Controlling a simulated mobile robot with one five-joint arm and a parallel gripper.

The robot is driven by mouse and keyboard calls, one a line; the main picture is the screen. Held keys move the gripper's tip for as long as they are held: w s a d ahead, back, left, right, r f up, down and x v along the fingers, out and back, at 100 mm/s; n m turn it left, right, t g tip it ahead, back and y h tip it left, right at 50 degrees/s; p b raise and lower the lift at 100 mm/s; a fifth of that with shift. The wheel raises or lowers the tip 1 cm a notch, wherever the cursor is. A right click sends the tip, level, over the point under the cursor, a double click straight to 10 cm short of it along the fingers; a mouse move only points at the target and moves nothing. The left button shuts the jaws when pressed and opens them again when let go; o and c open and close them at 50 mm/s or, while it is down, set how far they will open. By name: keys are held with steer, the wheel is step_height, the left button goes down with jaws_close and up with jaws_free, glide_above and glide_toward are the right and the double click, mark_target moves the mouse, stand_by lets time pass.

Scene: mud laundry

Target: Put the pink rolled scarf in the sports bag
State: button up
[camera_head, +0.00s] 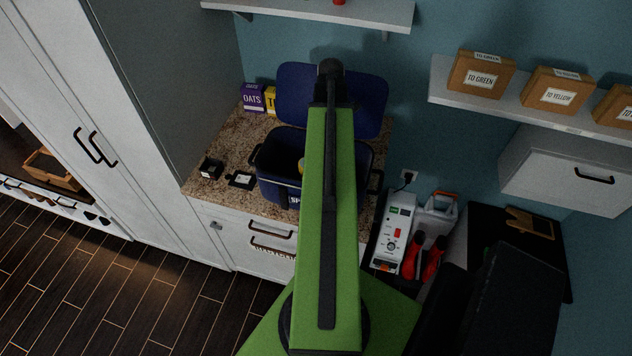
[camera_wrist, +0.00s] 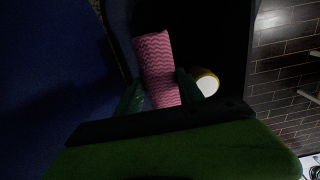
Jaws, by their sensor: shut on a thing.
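The pink rolled scarf (camera_wrist: 154,52), with a wavy pattern, is between the two dark green fingers of my gripper (camera_wrist: 160,92) in the wrist view. My gripper is shut on it. The scarf's far end points into the dark inside of the sports bag. The dark blue sports bag (camera_head: 272,190) stands open on the counter in the head view, its lid (camera_head: 295,85) raised at the back. My green arm reaches over the bag and hides its middle, my gripper and the scarf in that view. Whether the scarf touches the bag's floor cannot be told.
A round white thing with a yellow rim (camera_wrist: 207,82) is right of the scarf, seemingly inside the bag. Small dark boxes (camera_head: 241,180) lie left of the bag on the granite counter (camera_head: 222,150). An OATS box (camera_head: 253,98) stands behind. A shelf (camera_head: 310,9) hangs above.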

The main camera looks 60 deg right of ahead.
step_height(320, 180, down, 18)
steer(key=b, duration=1.7)
steer(key=shift+a, duration=0.15)
steer(key=o, duration=1.5)
steer(key=shift+c, duration=0.2)
steer(key=shift+r, duration=0.1)
step_height(320, 180, up, 12)
steer(key=p, duration=1.2)
steer(key=shift+r, duration=0.15)
